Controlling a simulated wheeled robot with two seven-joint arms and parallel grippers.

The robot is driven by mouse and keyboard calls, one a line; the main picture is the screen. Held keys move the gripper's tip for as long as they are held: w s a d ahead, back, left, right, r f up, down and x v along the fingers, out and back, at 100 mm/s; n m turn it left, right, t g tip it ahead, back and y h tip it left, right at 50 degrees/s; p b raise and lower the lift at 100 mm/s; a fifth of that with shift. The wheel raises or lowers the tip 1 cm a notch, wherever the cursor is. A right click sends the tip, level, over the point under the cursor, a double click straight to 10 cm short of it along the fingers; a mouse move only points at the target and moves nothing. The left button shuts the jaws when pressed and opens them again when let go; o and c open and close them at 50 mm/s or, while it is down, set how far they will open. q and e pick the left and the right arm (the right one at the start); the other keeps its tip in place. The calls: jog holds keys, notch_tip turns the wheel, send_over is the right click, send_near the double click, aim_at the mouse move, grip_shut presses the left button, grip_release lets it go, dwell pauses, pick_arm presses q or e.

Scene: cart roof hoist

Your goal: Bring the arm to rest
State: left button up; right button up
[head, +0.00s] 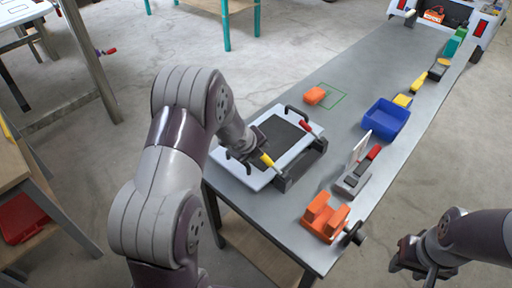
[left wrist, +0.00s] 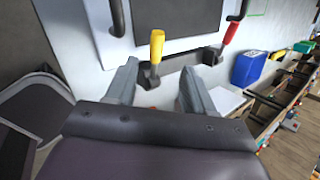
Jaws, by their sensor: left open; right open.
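A white panel (head: 227,165) with a dark centre and black handles lies on the grey bench (head: 345,90). It also shows in the left wrist view (left wrist: 75,30). A dark clamp bar (head: 300,165) with a yellow-handled lever (head: 267,160) and a red-handled lever (head: 306,127) runs along its edge. My left gripper (left wrist: 158,82) is open, its fingers either side of the yellow lever's base in the picture; I cannot tell if they touch. In the head view my left arm hides part of the panel. My right gripper (head: 415,268) is open and empty, off the bench's right side.
On the bench are an orange vise (head: 325,217), a blue bin (head: 387,119), an orange block (head: 315,95) beside a green outline, and several tools along the right edge. A white cart (head: 478,28) stands at the far end.

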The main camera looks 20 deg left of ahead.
pick_arm(q)
jog(key=shift+s+r, duration=0.15)
jog(key=shift+r, duration=0.05)
dwell(0.4)
jog(key=s+d+r+n+g, duration=0.1)
jog(key=s+d+r+n, duration=0.1)
jog(key=s+n, duration=0.5)
jog(key=s+d+r+n+g, duration=0.2)
jog(key=s+n, duration=0.6)
jog(key=n, duration=0.1)
jog(key=s+d+r+n+g, duration=0.2)
jog(key=s+n, duration=0.5)
jog(key=s, duration=0.1)
jog(key=shift+d+r+n+y, duration=0.2)
jog(key=shift+r+n+y, duration=0.2)
